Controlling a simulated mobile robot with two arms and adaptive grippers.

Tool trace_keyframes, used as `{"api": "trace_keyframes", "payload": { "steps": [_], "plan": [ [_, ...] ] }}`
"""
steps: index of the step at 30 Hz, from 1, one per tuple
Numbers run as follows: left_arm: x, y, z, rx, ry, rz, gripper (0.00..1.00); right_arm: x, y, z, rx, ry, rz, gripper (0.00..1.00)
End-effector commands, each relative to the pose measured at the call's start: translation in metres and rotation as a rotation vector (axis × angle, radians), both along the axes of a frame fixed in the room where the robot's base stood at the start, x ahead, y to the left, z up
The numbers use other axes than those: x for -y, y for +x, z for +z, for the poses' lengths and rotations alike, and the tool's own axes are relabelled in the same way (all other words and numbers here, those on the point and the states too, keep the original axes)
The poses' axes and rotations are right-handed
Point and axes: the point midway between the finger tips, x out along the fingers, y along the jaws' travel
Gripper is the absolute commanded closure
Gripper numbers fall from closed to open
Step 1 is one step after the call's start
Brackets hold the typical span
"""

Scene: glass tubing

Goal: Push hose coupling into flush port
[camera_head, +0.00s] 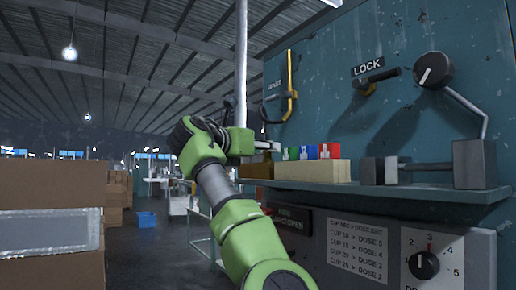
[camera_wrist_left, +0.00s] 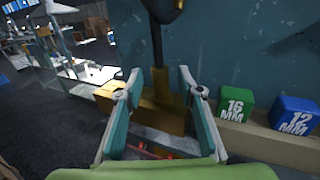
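My left gripper (camera_wrist_left: 160,93) is open, with its two teal fingers wide apart. In the head view the left gripper (camera_head: 262,141) is at the end of the green arm, just left of the coloured cubes. Between the fingers, in the left wrist view, a dark upright tube with a yellow lower end (camera_wrist_left: 160,82) stands at a yellow-brown block (camera_wrist_left: 158,118). I cannot tell whether the fingers touch it. I cannot identify the hose coupling or the flush port for certain. My right gripper is not in view.
Green (camera_wrist_left: 236,104), blue (camera_wrist_left: 294,115) and red (camera_head: 330,150) cubes sit on a pale block (camera_head: 308,171) on the shelf (camera_head: 420,191). A lever marked LOCK (camera_head: 376,80), a knob (camera_head: 434,70) and a yellow-edged hook (camera_head: 290,88) are on the blue wall. Cardboard boxes (camera_head: 50,184) stand left.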

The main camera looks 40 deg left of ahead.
Motion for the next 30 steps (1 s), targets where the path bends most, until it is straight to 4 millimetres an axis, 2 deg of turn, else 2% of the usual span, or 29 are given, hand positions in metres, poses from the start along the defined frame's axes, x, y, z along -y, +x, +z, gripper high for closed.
{"api": "trace_keyframes", "payload": {
  "steps": [5, 12, 18, 24, 30],
  "plan": [
    [0.001, -0.020, 0.001, 0.003, -0.001, 0.002, 0.65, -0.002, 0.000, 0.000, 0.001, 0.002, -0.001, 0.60],
    [0.002, -0.072, 0.001, 0.005, -0.001, 0.003, 0.65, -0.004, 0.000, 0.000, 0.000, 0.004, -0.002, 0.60],
    [0.002, -0.105, 0.001, 0.003, -0.001, 0.001, 0.65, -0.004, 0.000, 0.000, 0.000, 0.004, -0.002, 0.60],
    [0.003, -0.118, 0.000, 0.001, 0.001, -0.001, 0.65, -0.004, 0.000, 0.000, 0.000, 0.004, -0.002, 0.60],
    [0.003, -0.119, 0.000, 0.001, 0.001, -0.001, 0.65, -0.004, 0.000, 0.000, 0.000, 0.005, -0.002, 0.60]
  ]
}}
